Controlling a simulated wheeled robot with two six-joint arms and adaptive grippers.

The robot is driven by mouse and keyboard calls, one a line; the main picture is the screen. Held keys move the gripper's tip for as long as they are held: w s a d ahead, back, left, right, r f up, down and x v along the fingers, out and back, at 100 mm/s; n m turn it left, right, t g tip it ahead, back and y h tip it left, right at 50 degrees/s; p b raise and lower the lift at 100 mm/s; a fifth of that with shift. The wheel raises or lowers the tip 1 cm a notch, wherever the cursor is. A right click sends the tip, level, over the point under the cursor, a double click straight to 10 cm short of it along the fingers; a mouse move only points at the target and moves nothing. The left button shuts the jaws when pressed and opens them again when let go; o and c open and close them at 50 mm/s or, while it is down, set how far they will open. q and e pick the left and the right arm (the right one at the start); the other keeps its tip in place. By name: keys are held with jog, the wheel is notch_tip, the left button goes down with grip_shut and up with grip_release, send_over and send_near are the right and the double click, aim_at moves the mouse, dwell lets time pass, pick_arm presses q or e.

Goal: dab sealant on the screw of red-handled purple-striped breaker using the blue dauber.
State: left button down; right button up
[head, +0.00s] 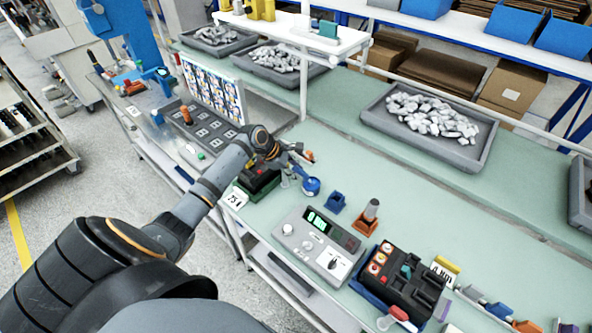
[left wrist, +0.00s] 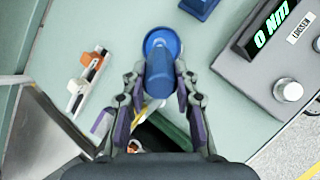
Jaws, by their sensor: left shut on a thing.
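My left gripper (head: 300,172) is shut on the blue dauber (head: 311,187). In the left wrist view the dauber (left wrist: 160,62) sits between the two fingers (left wrist: 160,88), with its round end outward. It is held above the bench, close to a dark green fixture (head: 259,183) that is partly hidden under the gripper. A pale breaker with an orange-red handle (left wrist: 94,63) lies beside the gripper in the left wrist view. A small purple patch (left wrist: 101,124) shows nearer the fixture; I cannot tell whether it is a breaker's stripe. No screw can be made out. My right gripper is not in view.
A blue holder (head: 335,202), an orange-based holder (head: 365,224) and a grey torque meter (head: 302,242) stand right of the dauber. A black rack (head: 415,290) stands farther right. A grey tray of pale parts (head: 378,125) lies behind. Green bench between them is clear.

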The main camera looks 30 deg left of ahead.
pick_arm(q)
jog(key=shift+s+f+p, duration=0.1)
jog(key=shift+f+p, duration=0.05)
jog(key=shift+p, duration=0.45)
dwell(1.8)
notch_tip(320, 180, up, 5)
jog(key=p, duration=0.7)
jog(key=shift+r, duration=1.1)
